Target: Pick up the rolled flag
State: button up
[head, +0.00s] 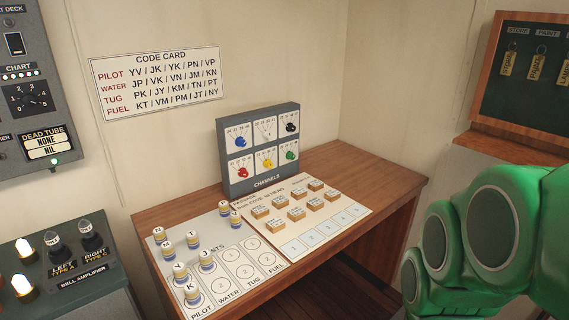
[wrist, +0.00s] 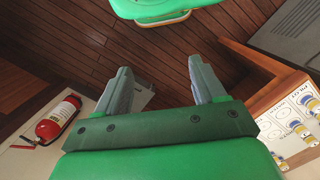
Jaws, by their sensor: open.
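Several small upright rolls (head: 206,262) with lettered white tops and blue and yellow bands stand on the left part of the wooden desk (head: 400,182). They look like rolled flags; I cannot tell which one the task means. Some of them also show at the right edge of the wrist view (wrist: 305,133). My gripper (wrist: 158,75) is open in the wrist view, with nothing between its fingers. It points over the dark plank floor, to the left of the desk edge in that view. In the head view my green arm fills the lower right and the gripper is out of sight.
A grey channels box (head: 260,150) stands at the desk's back. A passage sheet (head: 325,228) with several wooden tiles lies to the right of the lists card (head: 252,265). A bell amplifier (head: 75,270) is at left. A fire extinguisher (wrist: 57,120) shows in the wrist view.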

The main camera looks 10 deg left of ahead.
jog(key=w+a+f+n+t, duration=0.15)
jog(key=w+a, duration=0.25)
jog(key=w, duration=0.9)
jog(key=w+a+f+t, duration=0.1)
jog(key=w+a+t, duration=0.3)
jog(key=w, duration=0.9)
jog(key=w+a+f+n+t, duration=0.15)
jog(key=w+a, duration=0.35)
jog(key=w, duration=0.8)
jog(key=n+t+y, duration=0.4)
jog(key=t+y, duration=0.1)
jog(key=y, duration=0.2)
send_near(224, 204)
jog(key=x, duration=0.3)
jog(key=shift+s+a+f, duration=0.15)
jog(key=shift+s, duration=0.1)
jog(key=shift+w+a+f, duration=0.3)
jog(key=shift+w+f, duration=0.15)
jog(key=shift+w, duration=0.05)
jog(key=shift+w+r+x, duration=0.15)
jog(key=shift+x, duration=1)
jog(key=shift+w+r+x, duration=0.15)
jog(key=shift+r+x, duration=0.05)
jog(key=shift+x, duration=1.7)
jog(key=shift+d, duration=0.1)
